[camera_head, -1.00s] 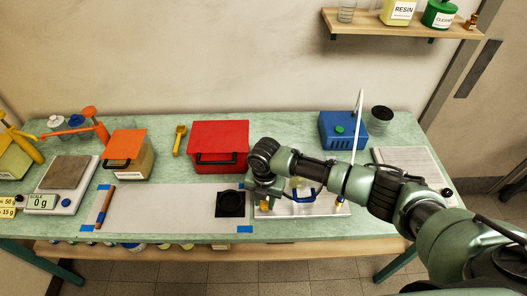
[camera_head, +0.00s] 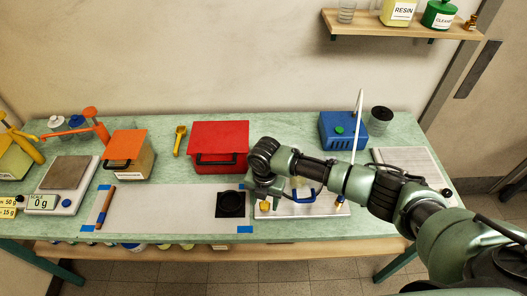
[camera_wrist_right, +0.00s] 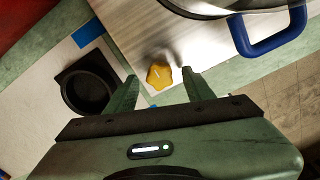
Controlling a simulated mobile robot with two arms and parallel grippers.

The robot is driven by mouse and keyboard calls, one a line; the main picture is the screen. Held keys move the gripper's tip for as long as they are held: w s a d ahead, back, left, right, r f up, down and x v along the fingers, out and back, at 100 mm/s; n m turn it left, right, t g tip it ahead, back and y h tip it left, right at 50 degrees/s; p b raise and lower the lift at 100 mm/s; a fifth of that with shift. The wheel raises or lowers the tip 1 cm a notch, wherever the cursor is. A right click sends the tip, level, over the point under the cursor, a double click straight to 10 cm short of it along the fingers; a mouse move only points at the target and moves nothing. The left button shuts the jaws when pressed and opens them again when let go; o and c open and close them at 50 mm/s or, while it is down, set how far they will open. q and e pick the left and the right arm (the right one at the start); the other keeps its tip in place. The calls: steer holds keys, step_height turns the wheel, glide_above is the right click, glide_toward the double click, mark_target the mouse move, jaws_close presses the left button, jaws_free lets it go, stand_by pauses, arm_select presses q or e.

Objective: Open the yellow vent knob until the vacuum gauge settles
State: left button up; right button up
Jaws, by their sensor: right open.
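The yellow vent knob (camera_wrist_right: 159,76) is a lobed knob on a pale metal plate (camera_wrist_right: 135,22). In the head view the knob (camera_head: 265,205) shows just below my right gripper (camera_head: 266,190), at the left end of the plate. In the right wrist view my right gripper (camera_wrist_right: 159,80) is open, with one finger on each side of the knob and a gap on both sides. Its depth relative to the knob is hard to tell. I cannot make out the vacuum gauge; my right arm covers part of the plate. My left gripper is out of view.
A round vessel with a blue handle (camera_wrist_right: 270,35) sits on the plate. A black round cup (camera_wrist_right: 88,92) is left of the knob. A red box (camera_head: 220,140) stands behind, and a blue pump (camera_head: 340,130) stands at the back right. The white mat (camera_head: 160,215) is mostly clear.

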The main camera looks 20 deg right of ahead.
step_height(320, 180, up, 3)
steer(key=shift+r+p, duration=0.1)
steer(key=shift+p, duration=0.6)
steer(key=shift+r, duration=1.2)
